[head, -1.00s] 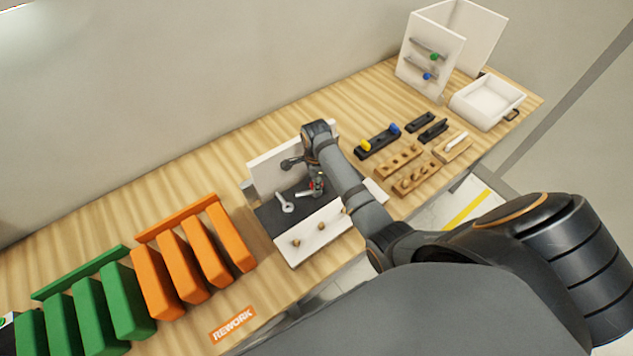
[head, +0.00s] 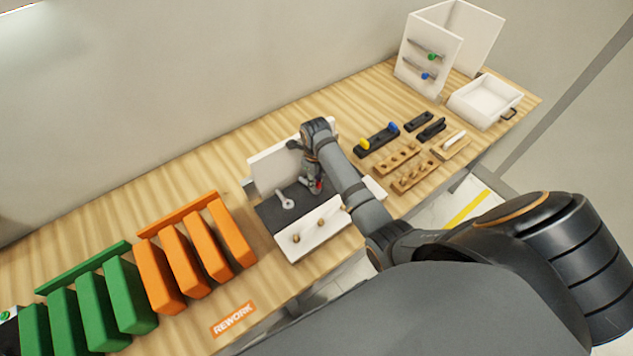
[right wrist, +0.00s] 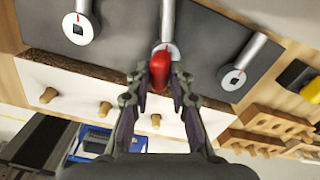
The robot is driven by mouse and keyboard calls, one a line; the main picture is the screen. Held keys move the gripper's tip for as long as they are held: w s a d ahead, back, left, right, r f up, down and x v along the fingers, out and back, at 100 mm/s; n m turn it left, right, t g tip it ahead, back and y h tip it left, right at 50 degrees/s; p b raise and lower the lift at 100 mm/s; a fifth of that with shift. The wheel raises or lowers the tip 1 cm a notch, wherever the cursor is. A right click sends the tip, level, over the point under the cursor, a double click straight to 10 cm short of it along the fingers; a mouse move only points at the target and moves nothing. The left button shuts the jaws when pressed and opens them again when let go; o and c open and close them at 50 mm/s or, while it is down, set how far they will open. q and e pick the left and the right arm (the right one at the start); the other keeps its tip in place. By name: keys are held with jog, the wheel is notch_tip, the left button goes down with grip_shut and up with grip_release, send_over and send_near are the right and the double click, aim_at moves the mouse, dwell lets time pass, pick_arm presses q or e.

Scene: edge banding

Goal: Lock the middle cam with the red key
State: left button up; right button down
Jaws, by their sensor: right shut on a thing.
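My right gripper (right wrist: 158,98) is shut on the red key (right wrist: 158,72), which shows between the fingertips in the right wrist view. The key's far end overlaps the round head of the middle cam (right wrist: 166,46); I cannot tell whether it is seated in it. A left cam (right wrist: 80,28) and a right cam (right wrist: 233,78), both silver with a dark square socket and a small red mark, lie on either side. In the head view my right gripper (head: 313,180) is over the dark panel (head: 270,216), hiding the middle cam. My left gripper is not in view.
A white strip with wooden dowels (head: 296,238) runs along the dark panel's front, and a white board (head: 272,172) stands behind. Orange (head: 205,255) and green (head: 127,292) racks are to the left. Wooden peg blocks (head: 415,177) and a white drawer (head: 487,103) are to the right.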

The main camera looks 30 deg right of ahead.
jog(key=shift+s+f, duration=0.25)
jog(key=shift+f, duration=0.1)
jog(key=shift+r, duration=0.15)
jog(key=shift+w+d+r, duration=0.2)
jog(key=shift+w+r, duration=0.2)
jog(key=shift+r, duration=0.3)
jog(key=shift+w+r, duration=0.4)
jog(key=shift+r, duration=0.05)
jog(key=shift+s+r, duration=0.1)
jog(key=shift+r, duration=1.4)
